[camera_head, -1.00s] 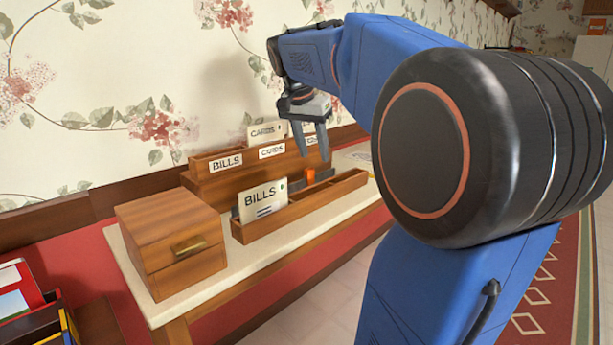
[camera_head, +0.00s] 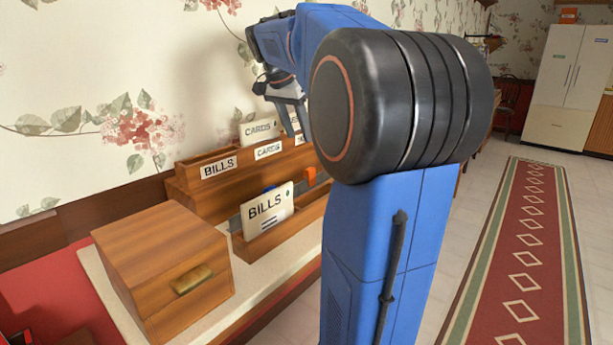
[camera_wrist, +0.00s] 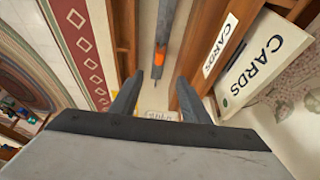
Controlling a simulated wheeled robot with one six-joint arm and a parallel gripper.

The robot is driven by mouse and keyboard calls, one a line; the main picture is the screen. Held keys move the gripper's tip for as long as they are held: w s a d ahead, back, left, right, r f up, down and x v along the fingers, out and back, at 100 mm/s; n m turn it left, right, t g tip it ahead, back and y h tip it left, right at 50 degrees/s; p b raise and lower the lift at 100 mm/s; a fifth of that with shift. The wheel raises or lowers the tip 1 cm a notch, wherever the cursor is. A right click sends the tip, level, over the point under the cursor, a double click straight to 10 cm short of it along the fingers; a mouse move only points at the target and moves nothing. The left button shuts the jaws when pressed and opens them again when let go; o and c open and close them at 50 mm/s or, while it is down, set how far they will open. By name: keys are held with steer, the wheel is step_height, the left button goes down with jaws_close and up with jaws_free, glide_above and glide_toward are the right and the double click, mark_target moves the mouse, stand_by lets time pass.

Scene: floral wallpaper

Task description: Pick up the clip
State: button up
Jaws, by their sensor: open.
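My gripper (camera_wrist: 155,92) is open and empty in the wrist view, its two fingers apart above the tabletop. Between the fingers, a small pale looped shape (camera_wrist: 159,115) lies on the light surface; it may be the clip, but it is too small and blurred to be sure. In the head view my gripper (camera_head: 285,115) hangs near the wooden card organizer, partly hidden by my arm. I cannot make out a clip in the head view.
The wooden organizer (camera_head: 196,187) holds a CARDS card (camera_head: 258,130). A BILLS card (camera_head: 266,208) stands in the front tray. An orange-tipped item (camera_wrist: 159,55) lies just beyond my fingers. A wooden box (camera_head: 160,260) stands at the left.

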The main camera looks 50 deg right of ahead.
glide_toward(310, 168)
steer(key=x, duration=0.5)
steer(key=shift+w+d+f, duration=0.1)
steer(key=shift+f, duration=0.1)
steer(key=shift+a+x, duration=0.15)
steer(key=shift+x, duration=1.15)
steer(key=shift+a+x, duration=0.1)
steer(key=shift+x, duration=1.25)
jaws_close()
